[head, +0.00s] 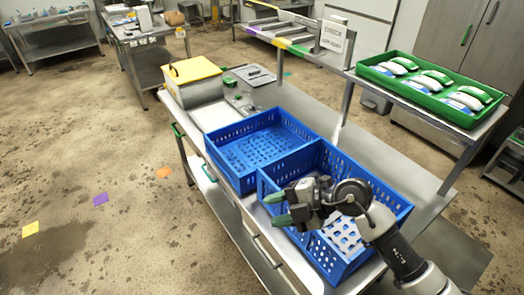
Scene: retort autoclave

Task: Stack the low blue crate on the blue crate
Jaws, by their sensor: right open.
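Two open, empty-looking blue crates with perforated walls stand side by side on the steel bench. The low blue crate (262,150) is the farther one, and its walls look shallower. The blue crate (390,190) is nearer and looks deeper; white patches show through the lattice of its floor. My right gripper (279,208), with green fingertips, is over the left side of the nearer crate, close to its left wall. It is open with nothing between the fingers. It and its arm hide part of that crate's inside. My left gripper is out of view.
A steel box with a yellow lid (190,70) stands at the bench's far end, beside a grey tray (253,76). A green tray (430,95) of white packs sits on a raised shelf at the right. Floor to the left is open.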

